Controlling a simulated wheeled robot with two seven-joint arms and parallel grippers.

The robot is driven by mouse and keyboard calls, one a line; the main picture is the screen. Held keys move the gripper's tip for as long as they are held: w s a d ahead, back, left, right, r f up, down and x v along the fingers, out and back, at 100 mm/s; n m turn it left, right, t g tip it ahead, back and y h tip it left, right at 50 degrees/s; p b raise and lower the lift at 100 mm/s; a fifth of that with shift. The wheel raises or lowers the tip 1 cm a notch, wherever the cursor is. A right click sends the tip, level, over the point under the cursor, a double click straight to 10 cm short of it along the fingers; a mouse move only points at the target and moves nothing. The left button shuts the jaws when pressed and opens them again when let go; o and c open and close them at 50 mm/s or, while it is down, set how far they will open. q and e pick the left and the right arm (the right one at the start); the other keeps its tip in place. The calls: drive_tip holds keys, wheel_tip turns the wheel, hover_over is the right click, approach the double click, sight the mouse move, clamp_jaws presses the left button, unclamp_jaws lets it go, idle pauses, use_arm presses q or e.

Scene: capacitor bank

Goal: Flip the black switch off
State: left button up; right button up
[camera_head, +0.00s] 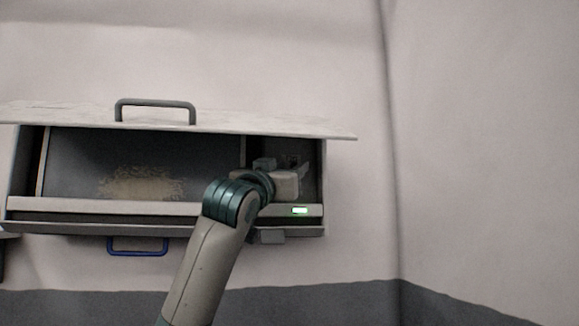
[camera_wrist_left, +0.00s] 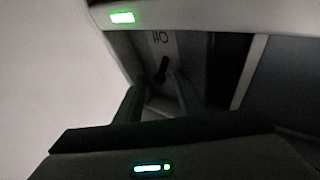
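The black switch (camera_wrist_left: 161,70) shows in the left wrist view as a small dark lever inside the cabinet's narrow compartment, below a pale label (camera_wrist_left: 161,38) whose lettering is hard to read. In the head view the switch is hidden by my left arm and gripper. My left gripper (camera_head: 284,165) reaches into the right compartment of the wall cabinet. In the left wrist view its two dark fingers (camera_wrist_left: 160,98) stand apart, with the switch showing between and just beyond their tips. My right gripper is in neither view.
The wall cabinet (camera_head: 120,208) has a raised lid (camera_head: 235,125) with a grey handle (camera_head: 155,103). A green light (camera_head: 300,210) glows on its front rim. A divider separates the wide left compartment. A blue handle (camera_head: 138,252) hangs below. The wall corner lies to the right.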

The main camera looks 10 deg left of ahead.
use_arm(q)
clamp_jaws()
drive_tip(key=shift+w+f+m+t+h+b, duration=0.1)
drive_tip(key=shift+f+m+t+h+b, duration=0.3)
drive_tip(key=shift+m+h+b, duration=0.55)
drive_tip(key=shift+f+m+t+h+b, duration=0.2)
drive_tip(key=shift+f+m+h+b, duration=0.35)
drive_tip(key=shift+m+h, duration=0.8)
drive_tip(key=shift+w+f+m+t+h+b, duration=0.1)
drive_tip(key=shift+f+m+t+h+b, duration=0.25)
drive_tip(key=shift+m+h+b, duration=0.65)
unclamp_jaws()
drive_tip(key=shift+s, duration=0.1)
